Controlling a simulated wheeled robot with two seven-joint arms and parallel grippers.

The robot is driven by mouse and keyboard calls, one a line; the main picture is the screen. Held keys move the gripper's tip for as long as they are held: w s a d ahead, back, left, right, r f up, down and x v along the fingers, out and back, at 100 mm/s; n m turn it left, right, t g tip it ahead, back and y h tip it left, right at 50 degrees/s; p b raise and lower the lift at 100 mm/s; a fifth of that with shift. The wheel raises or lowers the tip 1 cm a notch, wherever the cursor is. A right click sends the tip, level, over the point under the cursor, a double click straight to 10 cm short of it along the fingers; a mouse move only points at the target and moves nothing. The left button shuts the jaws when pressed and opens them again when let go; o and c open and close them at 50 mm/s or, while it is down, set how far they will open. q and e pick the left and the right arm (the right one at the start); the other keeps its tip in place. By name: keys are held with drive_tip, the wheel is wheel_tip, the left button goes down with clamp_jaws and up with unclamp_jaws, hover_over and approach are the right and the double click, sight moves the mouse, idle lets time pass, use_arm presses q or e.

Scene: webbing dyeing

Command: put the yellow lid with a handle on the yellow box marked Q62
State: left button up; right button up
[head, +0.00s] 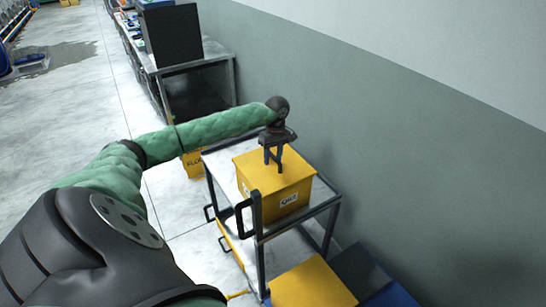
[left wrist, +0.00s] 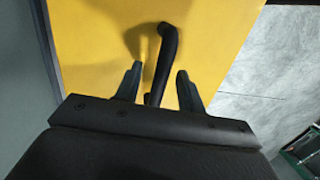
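The yellow box (head: 274,208) stands on the upper shelf of a metal cart; its front label appears to read Q62. A flat yellow lid (head: 248,160) covers its top, looking level and lined up with the sides. My left gripper (head: 273,164) points down over the lid. In the left wrist view the lid (left wrist: 95,45) fills much of the picture. Its black handle (left wrist: 164,55) stands between the two spread fingers of my left gripper (left wrist: 157,85), with gaps visible on both sides. My right gripper is not in view.
The cart's shelf (head: 321,194) has a bare strip on the right, beside the grey wall. Another yellow surface (head: 312,285) and a blue one (head: 393,296) lie low in front. A bench with a black cabinet (head: 171,37) stands behind left. The floor at left is open.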

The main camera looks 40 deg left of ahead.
use_arm(q)
drive_tip(key=r, duration=0.4)
drive_tip(key=w+r, duration=0.1)
drive_tip(key=r, duration=0.1)
drive_tip(key=shift+a+r, duration=0.15)
drive_tip(key=shift+w+r, duration=0.15)
drive_tip(key=shift+r, duration=0.6)
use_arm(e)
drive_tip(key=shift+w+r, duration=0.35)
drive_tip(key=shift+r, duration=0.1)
